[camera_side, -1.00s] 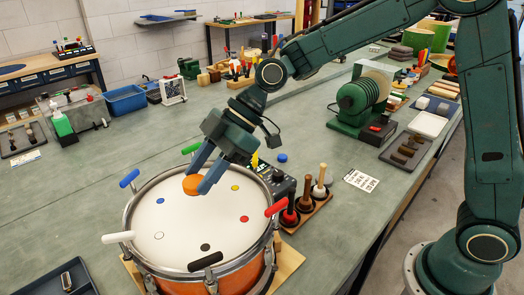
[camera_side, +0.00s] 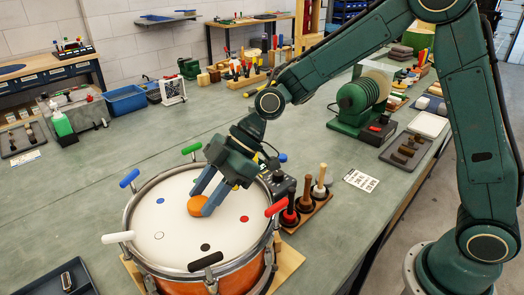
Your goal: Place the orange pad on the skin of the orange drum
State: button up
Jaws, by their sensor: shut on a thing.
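The orange drum (camera_side: 180,284) stands on a wooden board, with its white skin (camera_side: 172,250) facing up. Its rim carries handles in several colours. The orange pad (camera_side: 195,206) is a small round disc at the skin's far middle. My gripper (camera_side: 202,205) is shut on the pad, with its blue-grey fingers reaching down from the upper right. The pad is at or very near the skin; I cannot tell whether it touches. Blue, red, black, white and other small spots show on the skin around it. The gripper hides part of the skin's far right.
A rack of wooden-handled tools (camera_side: 305,206) and a dark box stand close to the drum's right. A green machine (camera_side: 362,103) is farther back. A dark tray (camera_side: 58,282) lies at front left.

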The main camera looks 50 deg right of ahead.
jog(key=shift+f, duration=0.15)
jog(key=o, duration=1.1)
jog(key=shift+c, duration=0.2)
jog(key=shift+r, duration=0.25)
jog(key=v, duration=1.2)
